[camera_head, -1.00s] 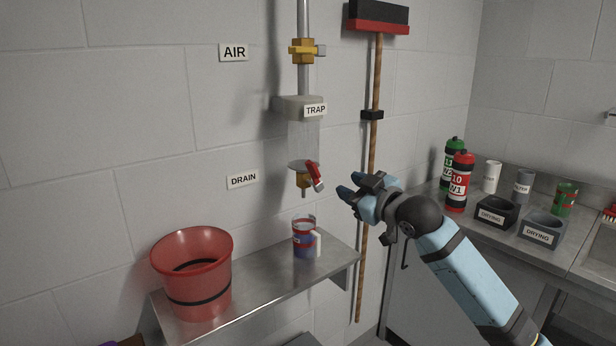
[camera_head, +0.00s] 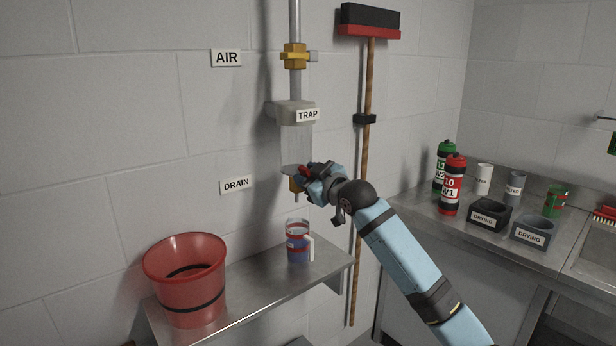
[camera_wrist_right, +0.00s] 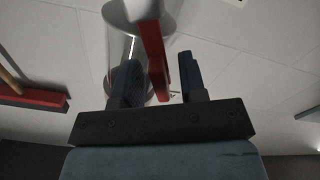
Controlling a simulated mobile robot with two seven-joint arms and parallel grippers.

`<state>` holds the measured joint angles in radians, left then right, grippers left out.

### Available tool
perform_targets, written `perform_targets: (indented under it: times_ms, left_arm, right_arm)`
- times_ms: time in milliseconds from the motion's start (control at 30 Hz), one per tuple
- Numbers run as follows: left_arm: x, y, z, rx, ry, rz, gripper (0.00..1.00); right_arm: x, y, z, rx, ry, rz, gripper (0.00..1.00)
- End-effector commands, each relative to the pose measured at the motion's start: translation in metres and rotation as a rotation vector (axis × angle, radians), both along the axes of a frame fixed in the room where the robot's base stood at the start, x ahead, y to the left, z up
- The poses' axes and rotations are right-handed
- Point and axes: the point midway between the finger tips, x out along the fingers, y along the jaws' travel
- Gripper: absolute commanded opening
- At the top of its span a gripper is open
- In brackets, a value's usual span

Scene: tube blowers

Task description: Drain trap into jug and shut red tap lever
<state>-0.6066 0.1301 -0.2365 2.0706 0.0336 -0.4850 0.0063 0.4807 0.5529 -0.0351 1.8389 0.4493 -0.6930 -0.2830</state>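The clear trap (camera_head: 297,145) hangs on a pipe against the wall, with a brass drain tap (camera_head: 295,187) beneath it. The red tap lever (camera_wrist_right: 154,58) stands between the two spread fingers of my right gripper (camera_wrist_right: 160,82), nearer the left finger in the right wrist view, with a gap to the other finger. In the head view my right gripper (camera_head: 314,180) covers most of the lever. My left gripper is not in view.
A red bucket (camera_head: 186,285) stands left of the jug on the shelf (camera_head: 255,298). A yellow air valve (camera_head: 295,57) is higher on the pipe. A broom (camera_head: 367,130) hangs close to the right. Bottles (camera_head: 453,185) and drying holders (camera_head: 490,214) stand on the right counter.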

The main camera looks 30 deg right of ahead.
Motion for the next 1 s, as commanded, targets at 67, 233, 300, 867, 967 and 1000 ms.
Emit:
perform_targets:
  times_ms: [67, 233, 300, 867, 967, 1000]
  left_arm:
    - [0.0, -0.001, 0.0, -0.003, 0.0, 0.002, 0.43]
    - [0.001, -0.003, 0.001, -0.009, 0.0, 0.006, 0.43]
    - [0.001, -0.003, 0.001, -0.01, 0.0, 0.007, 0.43]
    - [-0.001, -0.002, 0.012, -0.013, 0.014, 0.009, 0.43]
    - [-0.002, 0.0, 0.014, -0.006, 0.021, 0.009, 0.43]
    - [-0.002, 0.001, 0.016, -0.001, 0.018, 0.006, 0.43]
  right_arm:
    - [0.0, 0.0, 0.0, 0.0, 0.0, 0.0, 0.38]
    - [0.0, 0.0, 0.0, 0.0, 0.0, 0.0, 0.0]
    - [0.0, 0.0, 0.0, 0.0, 0.0, 0.0, 0.0]
    - [-0.001, 0.008, -0.003, -0.164, -0.009, 0.0, 0.0]
    - [-0.002, 0.012, -0.005, -0.248, -0.016, 0.0, 0.0]
    - [-0.002, 0.014, -0.006, -0.282, -0.018, 0.001, 0.0]
